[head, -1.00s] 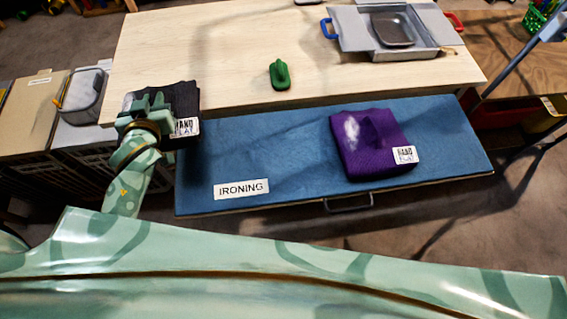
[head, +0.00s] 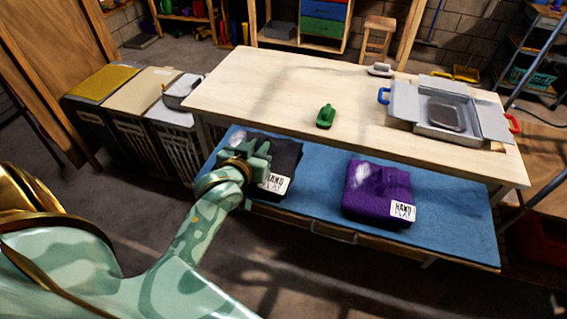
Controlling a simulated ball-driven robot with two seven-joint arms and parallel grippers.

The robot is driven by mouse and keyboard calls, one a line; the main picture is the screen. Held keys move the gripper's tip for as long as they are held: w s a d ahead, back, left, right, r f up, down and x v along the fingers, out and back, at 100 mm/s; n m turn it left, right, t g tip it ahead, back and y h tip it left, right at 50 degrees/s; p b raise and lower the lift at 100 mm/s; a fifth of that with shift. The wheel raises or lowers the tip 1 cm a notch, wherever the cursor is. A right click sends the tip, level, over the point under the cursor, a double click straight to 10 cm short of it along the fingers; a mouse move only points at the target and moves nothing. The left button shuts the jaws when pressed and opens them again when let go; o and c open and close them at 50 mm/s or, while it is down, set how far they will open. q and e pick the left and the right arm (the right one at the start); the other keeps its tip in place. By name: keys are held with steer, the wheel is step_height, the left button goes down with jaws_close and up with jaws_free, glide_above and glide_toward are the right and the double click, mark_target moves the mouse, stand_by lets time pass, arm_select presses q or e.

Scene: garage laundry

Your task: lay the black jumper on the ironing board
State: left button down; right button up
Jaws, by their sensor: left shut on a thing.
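The black jumper (head: 287,157) is folded, with a white label on its front. It is over the left part of the blue ironing board (head: 325,184); I cannot tell whether it rests on the board or is just above it. My left gripper (head: 257,160) is shut on the jumper's left side and hides part of it. A folded purple jumper (head: 378,190) with a white label lies on the board to the right. My right gripper is out of view.
The wooden table (head: 270,85) stands behind and above the board. On it are a green brush-like object (head: 326,116) and a grey tray with open flaps (head: 465,137). Several bins (head: 145,95) stand at the left. Board between the two jumpers is bare.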

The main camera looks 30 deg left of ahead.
mark_target(272, 141)
arm_select(q)
steer(key=w+f, duration=0.1)
steer(key=w, duration=0.1)
steer(key=w+b, duration=0.1)
steer(key=w+f, duration=0.1)
steer(key=w, duration=0.1)
steer(key=shift+w+d+f, duration=0.1)
steer(key=shift+w+f, duration=0.2)
steer(key=w+f+b, duration=0.1)
steer(key=w+f, duration=0.1)
steer(key=w+f+b, duration=0.1)
steer(key=f, duration=0.1)
steer(key=shift+w+f+b, duration=0.3)
steer(key=shift+w+b, duration=0.05)
steer(key=shift+b, duration=0.05)
steer(key=shift+w+f, duration=0.2)
steer(key=f+b, duration=0.1)
steer(key=f, duration=0.1)
steer(key=f+b, duration=0.1)
steer(key=shift+w+f, duration=0.2)
steer(key=shift+f, duration=0.15)
steer(key=shift+r, duration=0.1)
steer(key=c, duration=1.3)
jaws_free()
steer(key=shift+f, duration=0.2)
